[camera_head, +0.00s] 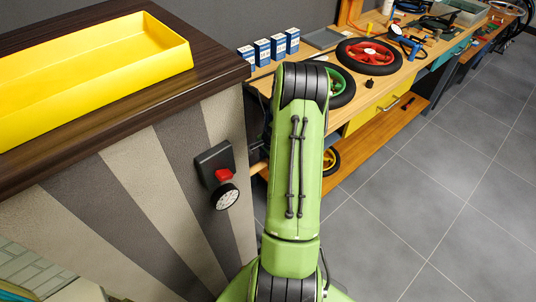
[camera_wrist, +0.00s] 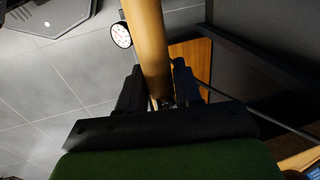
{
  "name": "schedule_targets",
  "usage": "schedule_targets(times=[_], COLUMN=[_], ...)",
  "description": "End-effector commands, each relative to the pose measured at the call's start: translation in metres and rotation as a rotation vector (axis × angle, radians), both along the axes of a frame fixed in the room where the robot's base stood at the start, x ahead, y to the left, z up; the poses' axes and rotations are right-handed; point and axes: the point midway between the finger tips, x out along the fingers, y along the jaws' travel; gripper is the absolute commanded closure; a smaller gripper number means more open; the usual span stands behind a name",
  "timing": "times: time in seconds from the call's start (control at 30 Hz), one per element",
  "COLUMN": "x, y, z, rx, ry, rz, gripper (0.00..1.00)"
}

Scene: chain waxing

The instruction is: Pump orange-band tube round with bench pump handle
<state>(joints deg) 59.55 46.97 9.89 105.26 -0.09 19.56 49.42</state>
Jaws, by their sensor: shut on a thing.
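In the wrist view my gripper (camera_wrist: 157,88) is shut on a thick, round, light-wood handle (camera_wrist: 147,35), with one dark finger on each side. The handle runs from the top edge down between the fingers; its far end is out of frame. A round white dial gauge (camera_wrist: 121,35) with a dark rim shows just left of the handle. In the head view a white dial gauge (camera_head: 225,196) sits below a red knob (camera_head: 223,175) on a dark plate. My green arm hides my gripper there. I cannot make out an orange-band tube.
A dark-topped counter (camera_head: 100,108) with a yellow tray (camera_head: 95,65) stands at left. The wooden bench (camera_head: 375,97) behind my arm carries a red-hubbed wheel (camera_head: 369,56), a partly hidden green-hubbed wheel (camera_head: 344,85) and small blue-white boxes (camera_head: 262,52). The tiled floor (camera_head: 455,170) at right is clear.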

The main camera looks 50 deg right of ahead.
Motion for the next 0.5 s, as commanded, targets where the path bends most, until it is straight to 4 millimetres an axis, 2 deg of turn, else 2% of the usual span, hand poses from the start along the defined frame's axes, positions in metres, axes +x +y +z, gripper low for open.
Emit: schedule_targets(times=[0.03,0.2,0.4,0.5], x=[-0.001,-0.001,-0.001,0.000], y=[0.000,0.000,0.001,0.001], z=[-0.032,-0.089,-0.143,-0.162], rx=[0.002,0.003,0.002,0.001], ry=[0.004,0.003,0.004,0.002], rz=[0.000,0.000,0.000,0.000], gripper=[1.00,1.00,1.00,1.00])
